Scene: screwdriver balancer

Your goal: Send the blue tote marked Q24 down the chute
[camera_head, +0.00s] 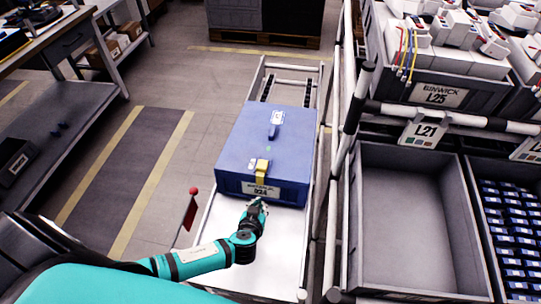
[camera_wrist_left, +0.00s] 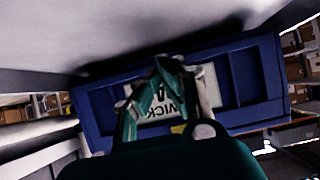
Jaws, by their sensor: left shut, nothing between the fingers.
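My left gripper (camera_head: 257,204) is shut and empty, close to the tote's near face, just below the label. In the left wrist view the shut fingers (camera_wrist_left: 168,85) overlap the label on the blue tote (camera_wrist_left: 245,85). Whether they touch the tote cannot be told. My right gripper is not in view.
The track continues beyond the tote with rollers (camera_head: 268,88) between rails. A red-knobbed lever (camera_head: 193,192) stands left of the track. A rack on the right holds an empty grey bin (camera_head: 415,215) and a bin of blue parts (camera_head: 515,235). A workbench (camera_head: 60,130) stands left.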

